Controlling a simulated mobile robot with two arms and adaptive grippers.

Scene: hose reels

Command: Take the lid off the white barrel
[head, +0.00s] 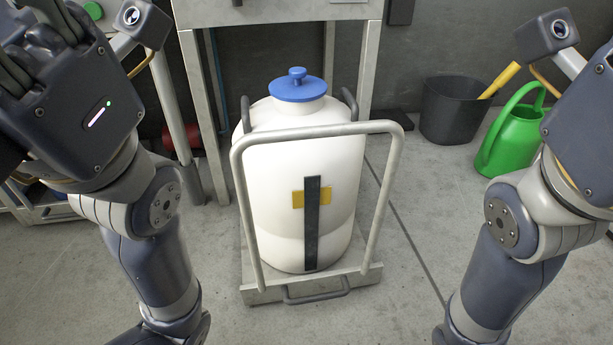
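The white barrel (270,170) stands upright on a low grey trolley, in the middle of the head view. Its blue lid (297,90) with a round knob (297,73) sits on top of the barrel. Dark handles stick up at both sides of the barrel's shoulder. My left gripper (22,65) is at the upper left edge, partly cut off, well away from the lid; its dark fingers show but their opening is unclear.
The trolley's grey tube handle (392,190) arches in front of the barrel. A metal table frame (190,80) stands behind it. A black bin (455,110) and a green watering can (510,140) stand at the back right. The floor around the trolley is mostly clear.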

